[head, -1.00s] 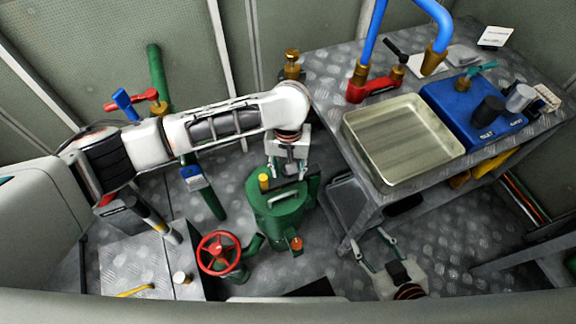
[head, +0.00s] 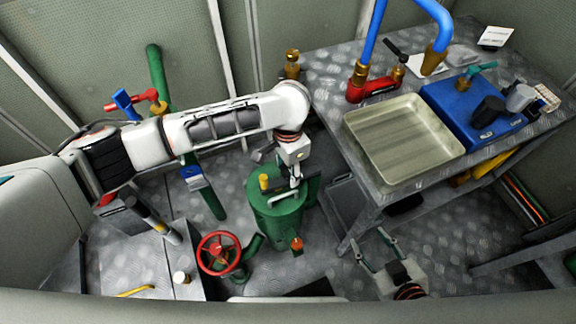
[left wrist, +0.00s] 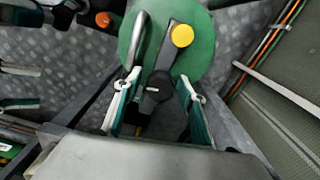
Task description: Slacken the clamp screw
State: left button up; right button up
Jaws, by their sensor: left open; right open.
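The green vessel (head: 275,215) stands on the floor with a yellow cap (head: 264,182) on its lid. In the left wrist view the green lid (left wrist: 195,65) carries a dark bar (left wrist: 172,62) running from the yellow cap (left wrist: 182,36) to a black screw knob (left wrist: 158,86), seemingly the clamp screw. My left gripper (head: 295,182) points down over the lid. In the left wrist view its open fingers (left wrist: 160,76) stand either side of the knob; I cannot tell whether they touch it. My right gripper (head: 376,250) is open and empty, low beside the bench.
A silver handle (left wrist: 137,40) arches over the lid near the left finger. A red handwheel (head: 219,253) stands left of the vessel. The metal bench (head: 330,80) at right carries a tray (head: 402,140) and a blue box (head: 450,105).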

pick_arm(q)
jog(key=m, duration=0.7)
jog(key=shift+m, duration=0.3)
jog(key=m, duration=0.3)
jog(key=shift+m, duration=0.3)
jog(key=m, duration=0.3)
jog(key=shift+m, duration=0.3)
jog(key=c, duration=1)
jog(key=shift+o, duration=0.2)
jog(key=n, duration=0.3)
jog(key=shift+n, duration=0.4)
jog(key=n, duration=0.3)
jog(key=shift+n, duration=0.3)
jog(key=n, duration=0.8)
jog(key=shift+n, duration=0.3)
jog(key=o, duration=1.2)
jog(key=shift+c, duration=0.2)
notch_tip(320, 180, up, 12)
